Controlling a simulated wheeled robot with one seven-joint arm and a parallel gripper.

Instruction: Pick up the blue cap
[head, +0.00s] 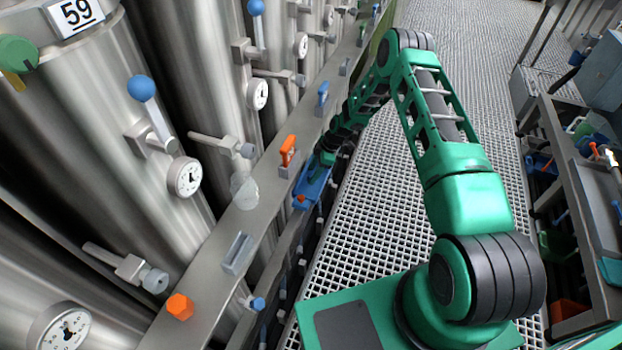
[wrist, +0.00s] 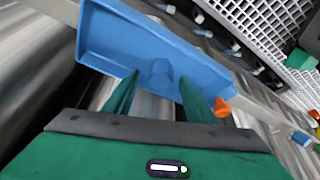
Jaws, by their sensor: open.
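The blue cap (wrist: 160,72) is a small six-sided piece in a blue tray (wrist: 215,70) of nearly the same colour, in the wrist view. My gripper (wrist: 158,82) is open, with one green finger on each side of the cap in the picture. I cannot tell whether the fingers touch it. In the head view my gripper (head: 323,160) is over the far end of the blue tray (head: 313,187) beside the metal rail. The cap is hidden there behind my gripper.
An orange cap (wrist: 222,107) is at the tray's near edge. Another orange cap (head: 180,306) sits on the metal rail (head: 207,268). An orange clip (head: 288,150) stands on the rail by my gripper. Steel vessels line the left; the grated floor (head: 350,225) is clear.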

